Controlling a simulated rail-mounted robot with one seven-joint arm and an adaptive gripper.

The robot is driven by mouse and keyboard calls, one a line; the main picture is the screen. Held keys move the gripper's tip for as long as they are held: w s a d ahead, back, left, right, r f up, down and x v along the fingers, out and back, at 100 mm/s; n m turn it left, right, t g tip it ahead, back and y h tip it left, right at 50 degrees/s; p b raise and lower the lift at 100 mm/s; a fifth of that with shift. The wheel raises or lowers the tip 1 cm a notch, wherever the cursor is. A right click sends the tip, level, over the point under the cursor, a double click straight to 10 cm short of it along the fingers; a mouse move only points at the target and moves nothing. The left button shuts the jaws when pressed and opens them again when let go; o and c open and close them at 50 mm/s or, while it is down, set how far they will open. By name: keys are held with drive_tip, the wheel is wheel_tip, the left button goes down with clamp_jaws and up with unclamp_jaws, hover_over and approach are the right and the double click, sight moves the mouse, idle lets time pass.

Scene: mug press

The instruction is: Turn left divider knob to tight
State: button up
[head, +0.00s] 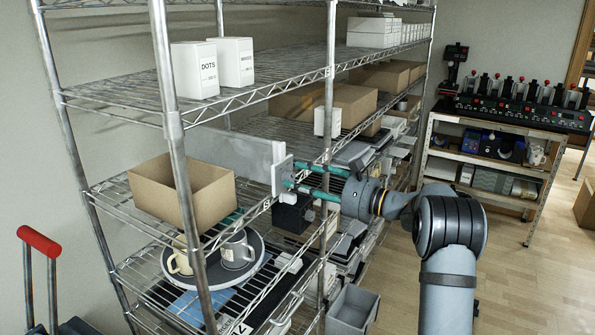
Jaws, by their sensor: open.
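A flat grey divider panel (225,153) stands on the middle shelf of the wire rack, between an open cardboard box and other boxes. A pale upright plate (279,170) is at its front end, by the shelf edge. My gripper (292,175) reaches in from the right with its two teal-lined fingers apart, one above the other, their tips at this plate. I cannot make out the knob; it is too small or hidden between the fingertips. Whether the fingers touch anything cannot be told.
A rack post (330,100) stands close beside my fingers. The open cardboard box (182,190) is to the left. Below, a round tray (259,247) holds mugs. A grey bin (352,308) is lower.

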drive_tip(key=shift+w+a, duration=0.35)
drive_tip(key=shift+a, duration=0.25)
drive_tip(key=c, duration=0.3)
drive_tip(key=c, duration=0.8)
